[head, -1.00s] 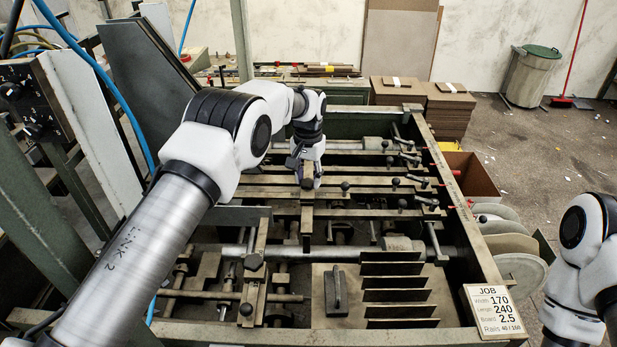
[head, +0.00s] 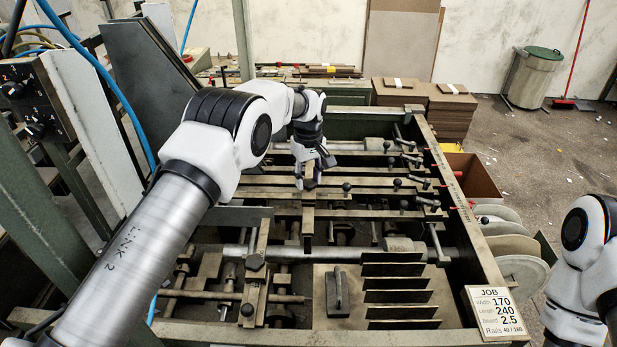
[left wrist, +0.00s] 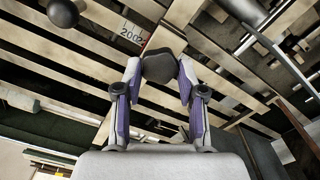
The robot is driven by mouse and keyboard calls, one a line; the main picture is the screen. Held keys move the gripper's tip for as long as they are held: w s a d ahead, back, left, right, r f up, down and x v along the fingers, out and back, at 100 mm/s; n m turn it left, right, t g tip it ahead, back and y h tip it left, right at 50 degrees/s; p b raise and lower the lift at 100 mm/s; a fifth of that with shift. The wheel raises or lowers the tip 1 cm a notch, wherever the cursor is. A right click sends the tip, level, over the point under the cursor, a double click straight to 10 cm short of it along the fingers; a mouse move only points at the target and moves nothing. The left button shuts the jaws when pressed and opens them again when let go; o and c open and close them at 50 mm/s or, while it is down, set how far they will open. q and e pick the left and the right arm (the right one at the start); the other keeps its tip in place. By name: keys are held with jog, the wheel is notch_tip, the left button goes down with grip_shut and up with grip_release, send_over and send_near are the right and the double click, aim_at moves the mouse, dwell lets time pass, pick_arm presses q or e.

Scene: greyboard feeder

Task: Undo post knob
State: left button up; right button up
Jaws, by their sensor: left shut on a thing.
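The dark rounded post knob (left wrist: 160,66) sits between the fingertips of my left gripper in the left wrist view. My left gripper (left wrist: 159,72) has a finger pressed to each side of it. In the head view my left gripper (head: 308,181) points down over the rails at the middle of the feeder (head: 468,235), and its fingers and wrist largely hide the knob there. The post under the knob is hard to make out. Of my right arm only links show at the right edge; its gripper is out of the picture.
Several parallel rails and bars with small black ball knobs (head: 397,183) lie close around the left gripper. Another round dark knob (left wrist: 63,12) and a scale marked 200 (left wrist: 132,33) are near in the left wrist view. A job card (head: 494,311) sits on the front right frame.

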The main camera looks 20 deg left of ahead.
aim_at(308, 182)
pick_arm(q)
jog(key=shift+s+f+n, duration=0.2)
jog(key=shift+f+n, duration=0.05)
jog(key=shift+n, duration=0.85)
jog(key=o, duration=1.1)
jog(key=shift+o, duration=0.2)
jog(key=shift+w+r, duration=0.1)
jog(key=shift+r, duration=0.05)
notch_tip(308, 182, up, 12)
